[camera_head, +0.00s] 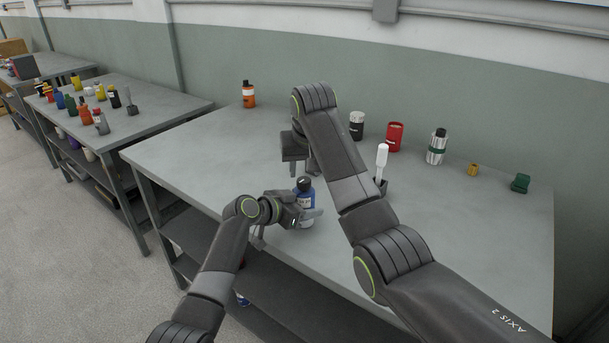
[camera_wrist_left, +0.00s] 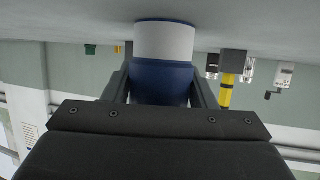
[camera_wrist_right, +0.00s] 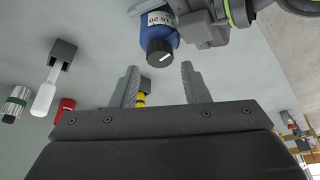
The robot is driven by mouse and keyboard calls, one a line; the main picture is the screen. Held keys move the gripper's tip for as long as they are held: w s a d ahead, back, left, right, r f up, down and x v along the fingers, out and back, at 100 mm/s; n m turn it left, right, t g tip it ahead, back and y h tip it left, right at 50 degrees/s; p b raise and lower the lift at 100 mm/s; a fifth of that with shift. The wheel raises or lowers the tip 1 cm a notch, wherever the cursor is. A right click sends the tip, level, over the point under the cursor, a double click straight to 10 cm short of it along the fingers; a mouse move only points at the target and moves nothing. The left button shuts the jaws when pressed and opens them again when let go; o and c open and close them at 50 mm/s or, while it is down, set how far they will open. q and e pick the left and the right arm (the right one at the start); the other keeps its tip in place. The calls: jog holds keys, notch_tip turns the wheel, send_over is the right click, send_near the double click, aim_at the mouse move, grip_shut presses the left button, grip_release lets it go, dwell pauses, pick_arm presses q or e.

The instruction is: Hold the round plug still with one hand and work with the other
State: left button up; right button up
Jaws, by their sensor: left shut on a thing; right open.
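I see nothing plainly a round plug; the held thing is a blue bottle (camera_head: 306,212) with a white label and a round black cap (camera_head: 304,184). It stands upright at the table's front edge. My left gripper (camera_head: 304,216) is shut on its body; the left wrist view shows the blue body (camera_wrist_left: 162,82) between the fingers. My right gripper (camera_head: 296,166) is open and empty, above and behind the bottle. In the right wrist view the black cap (camera_wrist_right: 160,52) lies just beyond its spread fingertips (camera_wrist_right: 159,72), not between them.
On the table (camera_head: 220,155) stand an orange bottle (camera_head: 248,95), a dark jar (camera_head: 356,125), a red can (camera_head: 394,136), a silver flask (camera_head: 436,147), a white-handled tool in a dark holder (camera_head: 381,163), and small yellow (camera_head: 473,170) and green (camera_head: 520,183) pieces. The table's right front is clear.

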jog(key=v, duration=0.8)
pick_arm(q)
jog(key=o, duration=1.1)
jog(key=shift+o, duration=0.2)
